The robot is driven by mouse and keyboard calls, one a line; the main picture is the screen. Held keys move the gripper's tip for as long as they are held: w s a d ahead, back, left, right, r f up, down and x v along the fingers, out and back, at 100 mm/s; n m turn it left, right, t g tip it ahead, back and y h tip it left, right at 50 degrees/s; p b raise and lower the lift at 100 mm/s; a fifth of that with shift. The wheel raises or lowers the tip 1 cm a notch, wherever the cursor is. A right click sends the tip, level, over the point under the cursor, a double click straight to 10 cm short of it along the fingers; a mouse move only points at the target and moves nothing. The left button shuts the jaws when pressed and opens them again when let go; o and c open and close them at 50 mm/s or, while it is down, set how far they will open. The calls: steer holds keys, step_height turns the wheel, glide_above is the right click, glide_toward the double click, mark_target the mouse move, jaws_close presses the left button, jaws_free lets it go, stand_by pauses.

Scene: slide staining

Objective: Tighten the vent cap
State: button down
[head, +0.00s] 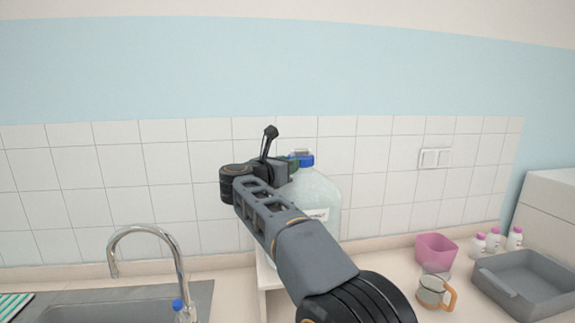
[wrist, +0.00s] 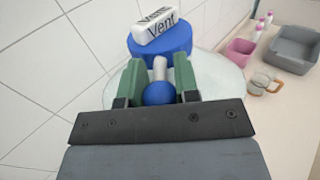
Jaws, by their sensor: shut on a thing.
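A large translucent bottle (head: 318,195) has a wide blue cap (head: 306,160), which also shows in the wrist view (wrist: 160,53). A white block marked "Vent" (wrist: 160,27) sits above this cap. My gripper (head: 289,163) is beside the bottle's top at its left. In the wrist view its green fingers (wrist: 160,80) are shut on a small blue round knob (wrist: 159,93) with a short white stem (wrist: 160,68), in front of the wide cap. I cannot tell how the stem joins the cap. My gripper and arm hide part of the bottle.
The tiled wall (head: 70,170) is close behind the bottle. A sink with a curved tap (head: 146,232) is at the left. At the right are a pink container (head: 436,252), a beaker with an orange handle (head: 432,291), small white bottles (head: 494,241) and a grey tray (head: 530,285).

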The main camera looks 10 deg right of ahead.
steer(key=shift+r, duration=0.15)
steer(key=c, duration=0.9)
jaws_free()
steer(key=shift+o, duration=0.2)
steer(key=shift+s+a+f, duration=0.2)
steer(key=shift+a, duration=0.15)
steer(key=b+v, duration=0.4)
steer(key=v, duration=0.9)
steer(key=shift+r, duration=0.15)
